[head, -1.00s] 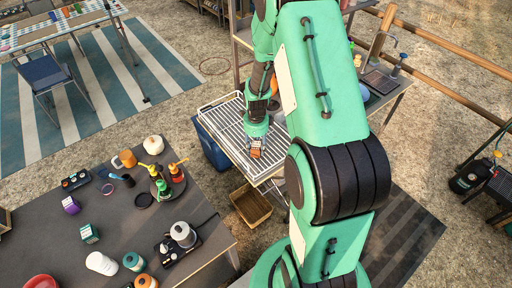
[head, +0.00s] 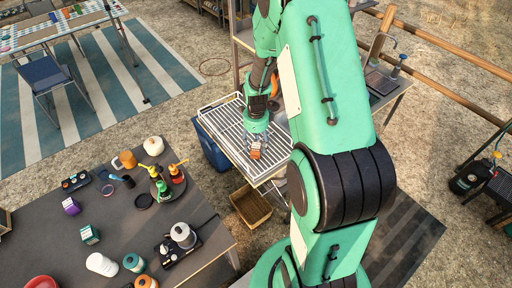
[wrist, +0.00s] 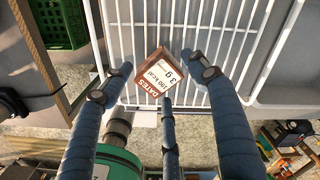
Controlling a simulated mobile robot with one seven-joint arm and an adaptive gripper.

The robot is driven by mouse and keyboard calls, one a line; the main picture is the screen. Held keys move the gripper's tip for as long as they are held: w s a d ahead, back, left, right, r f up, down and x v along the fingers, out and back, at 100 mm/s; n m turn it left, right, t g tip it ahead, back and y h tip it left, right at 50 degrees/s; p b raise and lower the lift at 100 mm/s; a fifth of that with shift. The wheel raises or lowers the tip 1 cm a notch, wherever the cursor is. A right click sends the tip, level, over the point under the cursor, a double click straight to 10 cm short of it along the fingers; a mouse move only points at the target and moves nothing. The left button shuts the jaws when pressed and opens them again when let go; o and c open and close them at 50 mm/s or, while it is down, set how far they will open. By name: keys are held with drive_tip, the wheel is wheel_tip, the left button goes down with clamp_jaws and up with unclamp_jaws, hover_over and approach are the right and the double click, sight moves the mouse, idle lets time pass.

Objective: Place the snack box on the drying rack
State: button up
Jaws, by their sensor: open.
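The snack box (head: 255,153) is a small brown and orange box with a white label. In the wrist view the snack box (wrist: 158,74) shows the word "DATES" and sits turned at an angle over the white wires of the drying rack (wrist: 225,45), close to its near rim. In the head view the drying rack (head: 228,128) is a white wire tray, and the box is at its near end. My gripper (head: 256,136) is open just above the box. In the wrist view the spread blue fingers of my gripper (wrist: 158,75) stand around the box, apart from it.
A dark table (head: 120,225) with jars, bottles and small boxes is at lower left. A wicker basket (head: 250,206) is on the ground below the rack. A blue bin (head: 213,150) stands beside the rack. The rack's wires away from the box look bare.

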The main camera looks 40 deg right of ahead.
wheel_tip(320, 180, up, 9)
drive_tip(key=shift+p, duration=0.35)
idle(0.6)
wheel_tip(320, 180, up, 12)
drive_tip(key=n+t, duration=0.1)
drive_tip(key=n, duration=0.5)
hover_over(256, 146)
drive_tip(key=s+a, duration=0.1)
drive_tip(key=a, duration=0.5)
drive_tip(key=s+a+r+n+t, duration=0.2)
drive_tip(key=s+a+r+n, duration=0.5)
drive_tip(key=r, duration=0.4)
drive_tip(key=s+a+r+n+t, duration=0.1)
drive_tip(key=s+a+r+n, duration=0.3)
drive_tip(key=s+n, duration=0.3)
drive_tip(key=s+a+r+n+t, duration=0.1)
drive_tip(key=s+a+r+n, duration=0.4)
drive_tip(key=s+a+n, duration=0.2)
drive_tip(key=shift+s+r+t, duration=0.3)
drive_tip(key=shift+s, duration=0.35)
